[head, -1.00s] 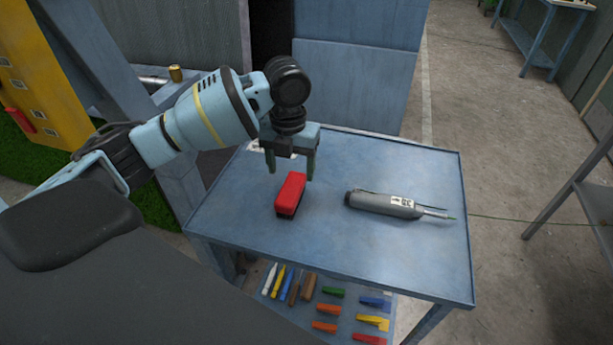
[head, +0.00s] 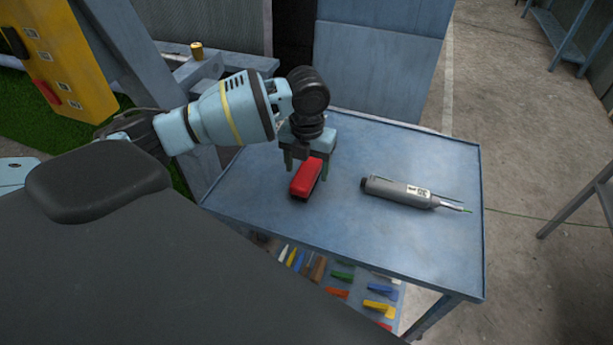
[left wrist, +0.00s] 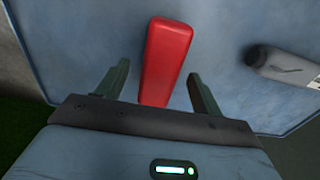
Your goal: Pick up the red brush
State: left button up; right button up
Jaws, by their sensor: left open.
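The red brush (head: 306,177) lies on the blue table top, its red back up and a dark underside showing at its near end. In the left wrist view the brush (left wrist: 165,60) lies lengthwise, with its near end between my two open fingers and touching neither that I can see. My left gripper (head: 306,172) is open and empty, pointing down just behind and around the brush in the head view. Its fingers also show in the left wrist view (left wrist: 155,85). My right gripper is not in view.
A grey cylindrical tool (head: 400,192) with a thin tip lies to the right of the brush. The blue table (head: 420,250) has a raised rim. A lower shelf holds several coloured pieces (head: 340,275). A gold can (head: 197,50) stands at the back left.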

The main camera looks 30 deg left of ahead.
pick_arm(q)
notch_tip(320, 180, down, 2)
jog(key=shift+f, duration=0.1)
jog(key=shift+w, duration=0.1)
jog(key=c, duration=1)
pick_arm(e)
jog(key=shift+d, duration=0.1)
